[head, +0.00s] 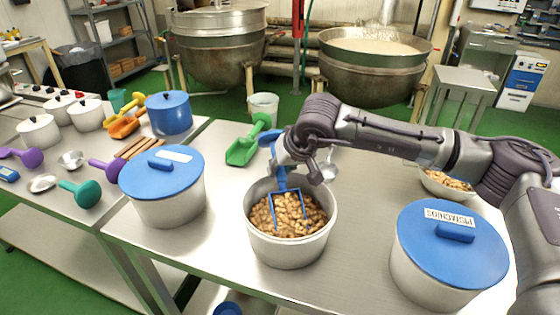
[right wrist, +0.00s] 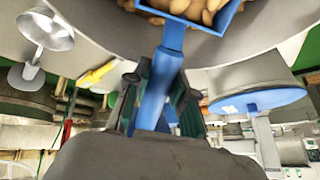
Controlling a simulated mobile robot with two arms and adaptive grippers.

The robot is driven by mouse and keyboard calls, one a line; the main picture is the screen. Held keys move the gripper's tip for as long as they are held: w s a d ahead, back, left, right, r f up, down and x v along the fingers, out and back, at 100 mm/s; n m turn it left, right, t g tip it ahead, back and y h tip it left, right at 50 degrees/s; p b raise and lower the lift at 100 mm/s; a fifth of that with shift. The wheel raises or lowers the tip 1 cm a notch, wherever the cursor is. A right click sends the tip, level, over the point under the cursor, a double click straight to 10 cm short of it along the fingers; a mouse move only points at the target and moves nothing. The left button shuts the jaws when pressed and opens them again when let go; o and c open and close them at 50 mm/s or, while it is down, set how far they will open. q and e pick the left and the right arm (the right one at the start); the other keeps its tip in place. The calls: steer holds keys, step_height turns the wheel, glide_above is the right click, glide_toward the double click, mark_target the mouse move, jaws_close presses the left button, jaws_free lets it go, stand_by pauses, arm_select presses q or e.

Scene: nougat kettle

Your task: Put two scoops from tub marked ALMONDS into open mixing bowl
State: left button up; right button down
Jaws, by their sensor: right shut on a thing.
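An open pale tub (head: 288,248) full of brown, almond-like nuts stands mid-table; no marking shows on it. My right gripper (head: 284,160) is above its far rim, shut on the handle of a blue scoop (head: 288,208). The scoop's square pan is down among the nuts inside the tub. In the right wrist view the blue scoop (right wrist: 157,88) runs up from the gripper, with nuts in its pan at the top edge. An open bowl (head: 434,187) holding some nuts is at the right, partly hidden behind my right arm. My left gripper is out of view.
A lidded PISTACHIOS tub (head: 432,277) stands front right, another blue-lidded tub (head: 165,208) at left. A green scoop (head: 245,148) lies behind the open tub. The left table (head: 60,218) holds several scoops and pots. Large kettles stand behind.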

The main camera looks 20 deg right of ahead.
steer(key=shift+s+f+g+p, duration=0.55)
steer(key=shift+f+g+p, duration=0.15)
steer(key=shift+f+p, duration=0.3)
steer(key=shift+s+r+g+p, duration=0.15)
steer(key=shift+g+p, duration=0.35)
steer(key=shift+p, duration=0.3)
steer(key=shift+w+r+g+p, duration=0.45)
steer(key=shift+w+g+p, duration=0.2)
steer(key=shift+p, duration=0.45)
steer(key=shift+w+r+g+p, duration=0.2)
steer(key=shift+w+g+p, duration=0.35)
steer(key=shift+g, duration=0.2)
steer(key=shift+w+r, duration=0.15)
steer(key=shift+w, duration=0.1)
steer(key=shift+m+g, duration=0.3)
steer(key=shift+g, duration=0.1)
steer(key=r, duration=0.2)
steer(key=w+r+p, duration=0.2)
steer(key=r, duration=0.1)
steer(key=shift+r, duration=0.35)
steer(key=shift+w+r+g+p, duration=0.15)
steer(key=shift+r+p, duration=0.45)
steer(key=shift+r, duration=0.3)
steer(key=shift+w+r+g+p, duration=0.15)
steer(key=shift+r+p, duration=0.45)
steer(key=shift+r, duration=0.3)
steer(key=shift+s+d, duration=0.1)
